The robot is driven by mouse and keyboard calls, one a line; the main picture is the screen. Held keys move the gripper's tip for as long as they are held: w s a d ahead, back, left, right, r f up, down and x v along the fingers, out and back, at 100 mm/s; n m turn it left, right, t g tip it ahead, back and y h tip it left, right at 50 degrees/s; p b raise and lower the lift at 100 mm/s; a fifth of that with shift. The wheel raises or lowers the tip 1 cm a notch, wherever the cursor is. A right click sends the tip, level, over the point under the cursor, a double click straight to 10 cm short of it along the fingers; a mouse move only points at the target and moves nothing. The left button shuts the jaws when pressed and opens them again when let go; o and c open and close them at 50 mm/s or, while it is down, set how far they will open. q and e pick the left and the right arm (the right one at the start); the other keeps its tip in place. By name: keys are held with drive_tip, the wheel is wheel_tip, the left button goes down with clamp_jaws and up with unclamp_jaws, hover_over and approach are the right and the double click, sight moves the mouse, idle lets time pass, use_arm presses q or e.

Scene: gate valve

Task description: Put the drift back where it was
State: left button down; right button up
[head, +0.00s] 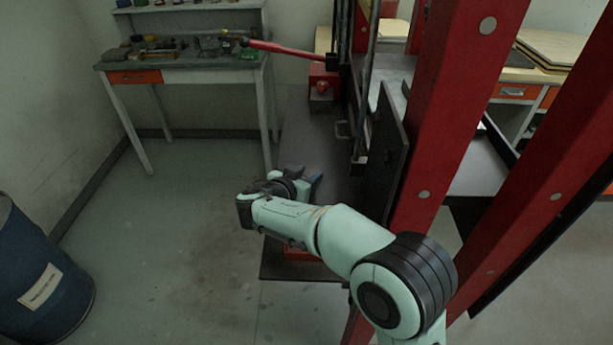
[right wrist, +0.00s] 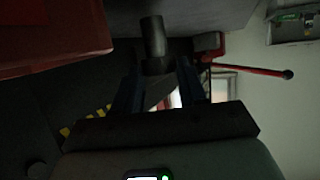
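The cylinder fills the gap and appears gripped, though the light is dim. In the head view the drift cannot be made out. My left gripper is not in view.
A red press frame (head: 455,110) stands at right, with a dark upright plate (head: 385,160) near my forearm. A red lever (head: 290,49) sticks out behind. A workbench (head: 185,70) with small tools stands back left, a blue drum (head: 40,270) at left. Floor between is clear.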

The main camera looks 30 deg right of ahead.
drive_tip(key=o, duration=0.4)
drive_tip(key=shift+r, duration=0.1)
drive_tip(key=shift+r+p, duration=0.25)
drive_tip(key=shift+p, duration=0.25)
drive_tip(key=b+v, duration=0.1)
drive_tip(key=v, duration=1.1)
drive_tip(key=shift+b, duration=0.35)
drive_tip(key=shift+f, duration=0.1)
